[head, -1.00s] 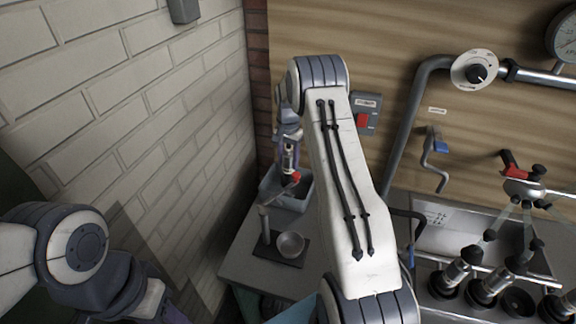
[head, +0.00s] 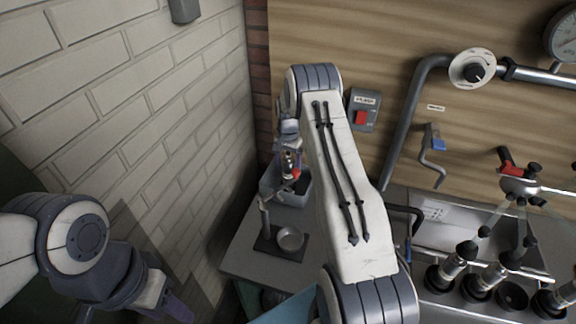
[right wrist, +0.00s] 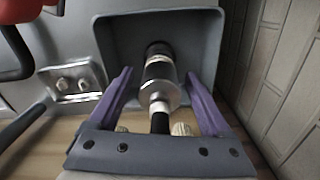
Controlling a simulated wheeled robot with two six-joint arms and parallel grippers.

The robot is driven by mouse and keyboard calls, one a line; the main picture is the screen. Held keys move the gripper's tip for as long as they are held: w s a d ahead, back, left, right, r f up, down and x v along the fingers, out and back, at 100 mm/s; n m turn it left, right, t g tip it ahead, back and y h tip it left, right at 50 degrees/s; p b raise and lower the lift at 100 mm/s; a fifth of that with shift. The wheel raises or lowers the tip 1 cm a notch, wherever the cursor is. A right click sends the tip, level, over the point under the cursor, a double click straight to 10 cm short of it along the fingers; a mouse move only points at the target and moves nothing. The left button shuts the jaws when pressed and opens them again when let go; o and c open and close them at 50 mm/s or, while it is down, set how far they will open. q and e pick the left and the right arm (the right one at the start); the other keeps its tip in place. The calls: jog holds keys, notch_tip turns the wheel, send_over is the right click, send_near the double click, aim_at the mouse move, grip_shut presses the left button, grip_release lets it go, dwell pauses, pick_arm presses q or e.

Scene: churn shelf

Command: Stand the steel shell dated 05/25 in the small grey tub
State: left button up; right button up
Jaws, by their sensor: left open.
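The small grey tub (head: 307,199) stands on the counter by the wall corner. It also shows in the right wrist view (right wrist: 105,45). A steel-and-black cylindrical shell (right wrist: 158,92) is between the purple fingers of my right gripper (right wrist: 160,85), with gaps at both sides. Its far end lies over the tub's inside; I cannot tell whether it touches the tub floor. No date is readable on it. In the head view my right gripper (head: 288,160) is at the tub, partly hidden. My left gripper (head: 172,306) is at the bottom left, away from the tub, with little of it showing.
A dark stand with a steel cup (head: 290,238) is in front of the tub. A red-handled lever (head: 296,174) is close to it. White brick wall (head: 150,110) bounds the left. A steel unit with several black-capped shells (head: 475,275) is at the right.

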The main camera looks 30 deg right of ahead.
jog(key=shift+r, duration=0.1)
jog(key=shift+r, duration=0.25)
notch_tip(320, 180, up, 11)
jog(key=b, duration=0.4)
jog(key=shift+f, duration=0.2)
jog(key=shift+r, duration=0.45)
jog(key=shift+a+r, duration=0.1)
jog(key=shift+a, duration=0.05)
jog(key=s+a+r+n, duration=0.2)
jog(key=s+a+n, duration=0.15)
jog(key=a, duration=0.55)
jog(key=s+a+r+n, duration=0.3)
jog(key=s+a, duration=0.1)
jog(key=a, duration=0.4)
jog(key=s+a+r+n, duration=0.2)
jog(key=s+a+n, duration=0.15)
jog(key=a, duration=0.55)
jog(key=s+a+f+n, duration=0.1)
jog(key=s+a+n, duration=0.2)
jog(key=s, duration=0.9)
jog(key=s+a+f+n+y, duration=0.1)
jog(key=s+a+n, duration=0.2)
jog(key=s, duration=1)
jog(key=n, duration=0.3)
jog(key=shift+s+a, duration=0.3)
jog(key=shift+a, duration=0.05)
